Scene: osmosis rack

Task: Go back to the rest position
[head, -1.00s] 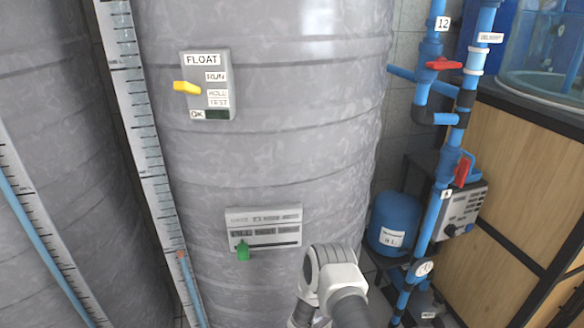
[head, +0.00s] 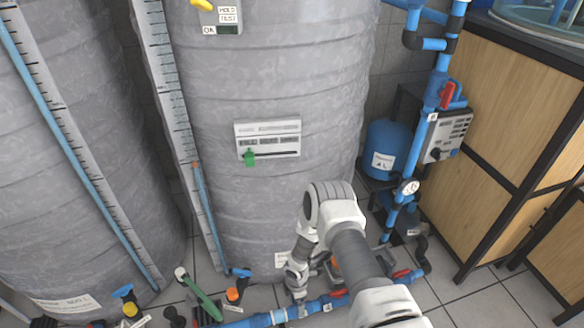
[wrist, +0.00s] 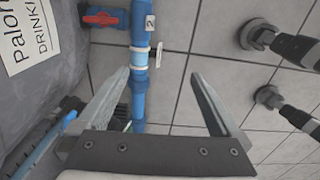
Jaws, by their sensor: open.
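My gripper (wrist: 160,95) shows in the wrist view with its two fingers spread wide and nothing between them. Behind the fingers are a blue pipe (wrist: 139,60) with a white tag and the grey tiled floor. In the head view my arm reaches down in front of the large grey tank (head: 270,75), its end low near the blue floor pipes (head: 290,312). The gripper's fingers cannot be made out in the head view.
A red valve handle (wrist: 102,18) is close by at the upper left of the wrist view. A blue pressure vessel (head: 387,150) and a wooden cabinet (head: 520,110) stand at the right. Several pipes and valves run along the floor.

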